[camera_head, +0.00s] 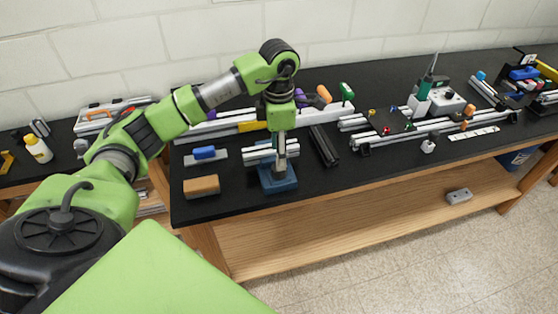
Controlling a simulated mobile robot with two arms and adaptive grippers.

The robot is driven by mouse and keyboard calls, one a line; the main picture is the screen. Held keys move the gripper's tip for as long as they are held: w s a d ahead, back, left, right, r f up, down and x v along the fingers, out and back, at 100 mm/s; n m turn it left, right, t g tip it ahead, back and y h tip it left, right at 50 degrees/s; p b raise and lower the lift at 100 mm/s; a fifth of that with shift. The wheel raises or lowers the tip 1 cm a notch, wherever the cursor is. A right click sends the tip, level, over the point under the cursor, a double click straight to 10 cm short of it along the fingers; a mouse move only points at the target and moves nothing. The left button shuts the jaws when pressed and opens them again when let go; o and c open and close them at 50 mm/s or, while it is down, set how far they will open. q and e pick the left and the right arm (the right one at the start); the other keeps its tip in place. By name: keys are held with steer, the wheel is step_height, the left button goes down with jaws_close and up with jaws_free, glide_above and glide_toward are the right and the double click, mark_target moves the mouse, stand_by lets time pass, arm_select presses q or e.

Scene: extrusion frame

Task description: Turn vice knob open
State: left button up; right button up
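The vice (278,182) is small and blue and stands near the front edge of the black bench. Silver extrusion pieces (257,154) show just above it, partly behind my gripper. My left arm reaches in from the left, and my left gripper (281,160) points down directly over the vice. The gripper and wrist cover much of the vice's upper part. I cannot make out the vice knob, nor whether the fingers touch it. The fingertips are too small and hidden to tell if they are open or shut. My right gripper is not in view.
A tan block (201,187) and a blue-handled tool (204,153) lie left of the vice. A black bar (324,146) lies to its right. Extrusion rails (415,133) and a soldering station (440,103) are farther right. Bench (385,172) space right of the vice is clear.

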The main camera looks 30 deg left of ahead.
arm_select(q)
steer(key=shift+f+p, duration=0.6)
steer(key=shift+f, duration=2.1)
steer(key=c, duration=1.1)
